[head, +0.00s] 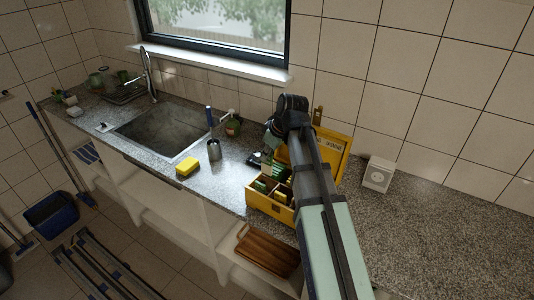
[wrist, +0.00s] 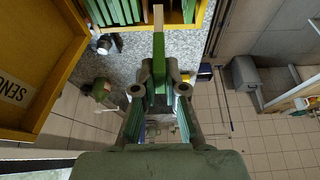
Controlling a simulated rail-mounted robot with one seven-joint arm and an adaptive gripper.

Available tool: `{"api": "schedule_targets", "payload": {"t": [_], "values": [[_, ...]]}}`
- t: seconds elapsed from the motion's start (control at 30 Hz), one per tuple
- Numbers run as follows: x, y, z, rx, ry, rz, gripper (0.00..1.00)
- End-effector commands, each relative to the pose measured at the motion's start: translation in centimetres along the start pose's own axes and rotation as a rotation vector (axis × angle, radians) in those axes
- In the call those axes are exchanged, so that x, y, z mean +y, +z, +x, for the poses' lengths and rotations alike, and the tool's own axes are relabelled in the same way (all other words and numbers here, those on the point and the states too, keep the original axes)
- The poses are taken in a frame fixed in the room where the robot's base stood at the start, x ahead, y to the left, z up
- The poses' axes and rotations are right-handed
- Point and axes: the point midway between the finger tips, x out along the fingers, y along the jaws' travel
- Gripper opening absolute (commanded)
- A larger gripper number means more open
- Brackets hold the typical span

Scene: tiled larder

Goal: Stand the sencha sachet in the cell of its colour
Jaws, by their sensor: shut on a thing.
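My gripper (wrist: 158,88) is shut on a slim green sachet (wrist: 159,52) with a pale tan end, seen in the wrist view. The sachet points toward the yellow box (wrist: 204,16), its tan end near the box's edge; I cannot tell whether they touch. In the head view, the box (head: 268,208) stands open on the counter, divided into cells, with several green sachets (head: 262,186) inside. Its raised lid (head: 331,143) carries lettering, partly readable as "SENC" in the wrist view. My arm hides part of the box and the held sachet in the head view.
A white box (head: 378,174) stands to the right. The counter (head: 450,225) further right is clear. A brown wooden item (head: 267,250) sits on the shelf below.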

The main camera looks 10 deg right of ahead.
Motion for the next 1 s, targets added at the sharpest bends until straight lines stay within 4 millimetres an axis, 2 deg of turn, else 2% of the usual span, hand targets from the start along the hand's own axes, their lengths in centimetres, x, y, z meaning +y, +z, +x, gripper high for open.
{"api": "schedule_targets", "payload": {"t": [0.7,1.0], "values": [[0.0,2.3,5.5,0.0,0.0,0.0,0.0],[0.0,2.8,6.6,0.0,0.0,0.0,0.0]]}}
